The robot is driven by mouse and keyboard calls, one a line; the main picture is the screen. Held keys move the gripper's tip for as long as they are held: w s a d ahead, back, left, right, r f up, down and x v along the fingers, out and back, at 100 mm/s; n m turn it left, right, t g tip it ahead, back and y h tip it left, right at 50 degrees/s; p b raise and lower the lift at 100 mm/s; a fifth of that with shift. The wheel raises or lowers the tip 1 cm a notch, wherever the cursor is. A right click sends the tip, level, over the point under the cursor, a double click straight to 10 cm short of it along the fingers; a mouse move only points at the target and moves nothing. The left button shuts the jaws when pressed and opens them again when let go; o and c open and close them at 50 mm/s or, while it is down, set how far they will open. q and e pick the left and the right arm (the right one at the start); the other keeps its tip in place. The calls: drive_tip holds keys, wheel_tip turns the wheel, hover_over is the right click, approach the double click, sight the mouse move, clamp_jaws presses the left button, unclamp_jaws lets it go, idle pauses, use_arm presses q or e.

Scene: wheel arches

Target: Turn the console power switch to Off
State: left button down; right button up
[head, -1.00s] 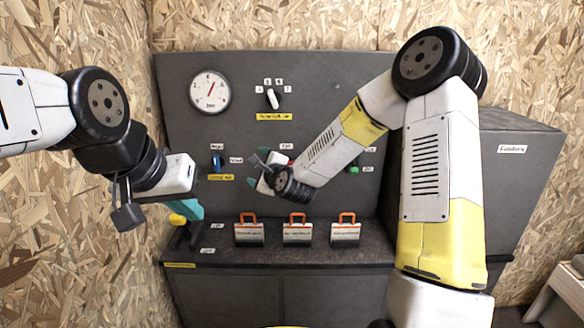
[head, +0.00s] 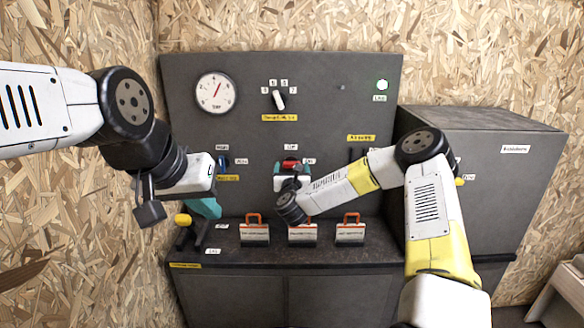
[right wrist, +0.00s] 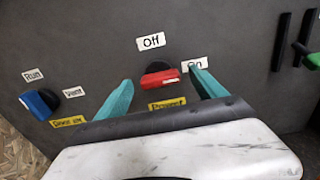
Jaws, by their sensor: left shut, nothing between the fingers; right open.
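The red power switch (head: 290,165) is on the dark upright console panel, with an "Off" label above it and an "On" label to its right. In the right wrist view the red switch handle (right wrist: 160,79) lies roughly level, its right end toward the "On" label (right wrist: 195,64); the "Off" label (right wrist: 151,41) is above. My right gripper (right wrist: 160,76) is open, its teal fingers on either side of the switch; I cannot tell whether they touch it. My left gripper (head: 206,207) is shut and empty, left of the switch in the head view.
A blue switch (right wrist: 42,102) is left of the red one. A black lever with a yellow knob (head: 183,219) stands near my left gripper in the picture. Several orange-handled tags (head: 254,233) stand on the ledge below. A dark cabinet (head: 490,135) is at the right.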

drive_tip(key=shift+w, duration=0.85)
drive_tip(key=c, duration=1.4)
drive_tip(key=shift+o, duration=0.2)
